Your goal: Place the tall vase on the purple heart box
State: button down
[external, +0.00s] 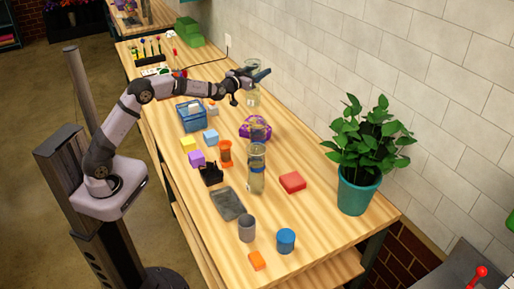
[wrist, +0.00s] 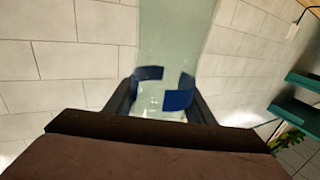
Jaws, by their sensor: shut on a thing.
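My gripper (external: 259,77) is shut around a clear glass vase (external: 252,97) near the wall, beyond the purple heart box. In the wrist view, this vase (wrist: 175,35) stands between the two fingers (wrist: 163,92), with blue patches at the grip. The held vase looks about upright; I cannot tell whether its base touches the table. The purple heart box (external: 245,131) sits on the table, nearer the camera than the gripper. I cannot tell for certain which vase is taller.
A blue basket (external: 190,118), colored blocks, an orange hourglass-like item (external: 226,154) and a black holder (external: 210,174) lie left of the box. A red block (external: 292,182) and a potted plant (external: 355,190) are to the right. A grey tray (external: 228,204) and cups are nearer.

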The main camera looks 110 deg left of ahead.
aim_at(248, 98)
jog(key=shift+f+p, duration=1.45)
jog(key=shift+f, duration=3.9)
jog(key=c, duration=0.8)
grip_release()
jog(key=shift+d+r, duration=0.1)
jog(key=shift+b+v, duration=2.65)
jog(key=shift+v, duration=3.3)
